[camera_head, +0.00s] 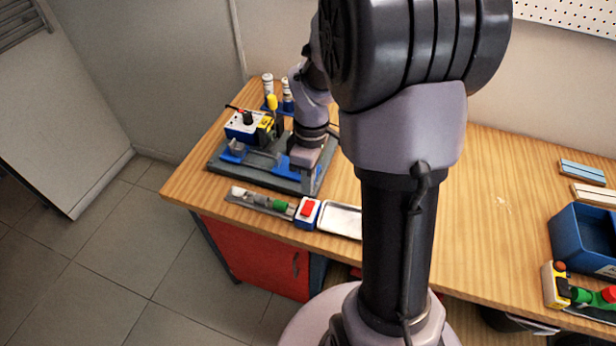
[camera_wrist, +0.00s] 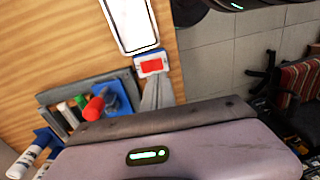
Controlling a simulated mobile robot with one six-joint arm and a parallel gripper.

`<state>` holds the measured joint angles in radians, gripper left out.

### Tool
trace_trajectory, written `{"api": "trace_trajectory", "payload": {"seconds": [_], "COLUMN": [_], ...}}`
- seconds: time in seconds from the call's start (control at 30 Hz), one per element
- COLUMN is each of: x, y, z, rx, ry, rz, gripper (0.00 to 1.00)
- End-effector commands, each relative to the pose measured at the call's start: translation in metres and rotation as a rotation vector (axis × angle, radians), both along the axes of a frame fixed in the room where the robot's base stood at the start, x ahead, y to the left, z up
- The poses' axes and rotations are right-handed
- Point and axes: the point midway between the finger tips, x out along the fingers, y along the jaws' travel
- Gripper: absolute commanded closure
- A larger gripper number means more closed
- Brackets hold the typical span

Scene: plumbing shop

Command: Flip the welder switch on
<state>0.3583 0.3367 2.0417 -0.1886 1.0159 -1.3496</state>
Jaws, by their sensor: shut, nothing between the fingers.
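A white, blue and yellow box with a black knob (camera_head: 249,121) stands on a dark grey base plate (camera_head: 222,168) at the bench's left end; it may be the welder. A small blue-and-white box with a red rocker switch (camera_head: 307,211) sits at the front bench edge; it also shows in the wrist view (camera_wrist: 152,66). Which way the rocker is tipped is too small to tell. My gripper (camera_head: 304,157) is shut and empty over the right part of the base plate, behind the rocker box and apart from it. My gripper's body covers the lower wrist view.
A grey strip with white and green pieces (camera_head: 238,196) lies left of the rocker box, and a white tray (camera_head: 341,219) lies right of it. Bottles (camera_head: 268,84) stand behind the plate. A blue bin (camera_head: 580,240) is at far right. The bench middle is mostly clear.

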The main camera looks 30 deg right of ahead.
Motion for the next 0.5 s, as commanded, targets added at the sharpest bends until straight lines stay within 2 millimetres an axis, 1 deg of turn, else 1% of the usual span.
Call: {"api": "trace_trajectory", "payload": {"seconds": [0.03,0.2,0.33,0.5], "x": [-0.001,-0.004,-0.005,-0.006], "y": [0.001,0.005,0.007,0.008], "z": [-0.015,-0.050,-0.067,-0.076], "rx": [0.001,0.001,0.001,0.000], "ry": [0.002,0.002,0.001,0.000], "rz": [0.000,0.000,-0.001,0.000], "gripper": [1.00,1.00,1.00,1.00]}}
